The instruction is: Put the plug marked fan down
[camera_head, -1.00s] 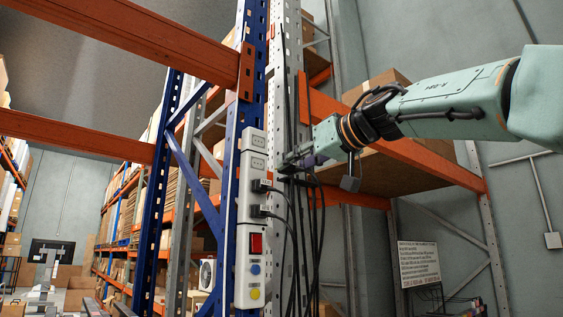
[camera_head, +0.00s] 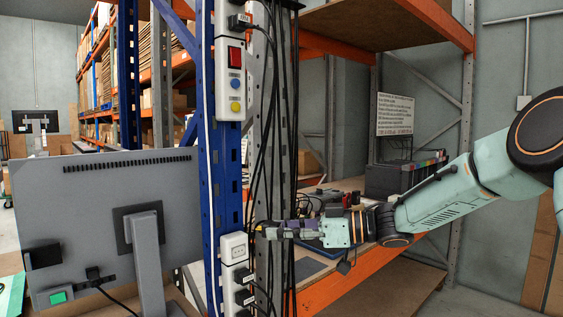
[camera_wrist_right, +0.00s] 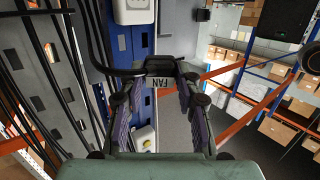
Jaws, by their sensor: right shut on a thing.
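My right gripper (camera_head: 268,231) reaches in from the right, low beside the blue rack post. In the right wrist view, my right gripper (camera_wrist_right: 150,92) is shut on the black plug marked FAN (camera_wrist_right: 159,83); its label is upside down there. A black cable runs left from the plug. The plug is out of any socket and hangs in front of the post. In the head view the plug is too small to make out clearly at the fingertips. My left gripper is not in view.
An upper power strip (camera_head: 229,75) with a red switch and a lower strip (camera_head: 234,250) holding black plugs are on the blue post (camera_head: 214,170). Black cables hang beside it. A monitor (camera_head: 90,220) stands left. An orange-edged shelf (camera_head: 340,285) with items lies behind my gripper.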

